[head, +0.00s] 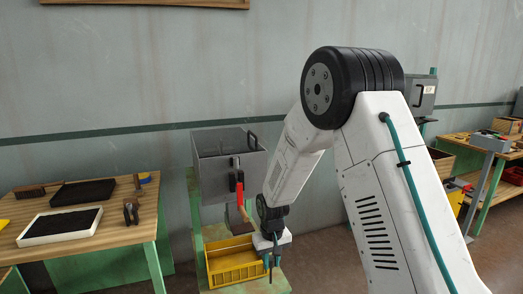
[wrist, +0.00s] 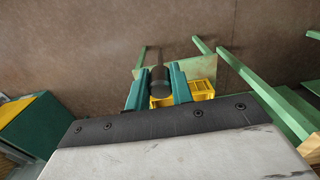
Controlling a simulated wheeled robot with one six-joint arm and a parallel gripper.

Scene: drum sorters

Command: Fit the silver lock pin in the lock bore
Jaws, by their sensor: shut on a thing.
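My gripper (head: 270,264) is low in front of the grey drum machine, at the right side of the yellow crate in the head view. In the wrist view my gripper (wrist: 159,88) has its two teal fingers shut on a dark grey round piece, the lock pin (wrist: 160,80), which looks dark here. In the head view the thin end of the pin (head: 271,276) shows dark below the fingers. The grey machine (head: 215,170) has a lid and a red-handled lever (head: 240,190) on its front. I cannot make out the lock bore in either view.
The yellow crate (head: 230,262) stands on the green stand (head: 200,228) under the machine; the crate also shows in the wrist view (wrist: 203,89). A wooden table (head: 130,222) with trays and tools is at left. Another bench (head: 470,148) is at far right.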

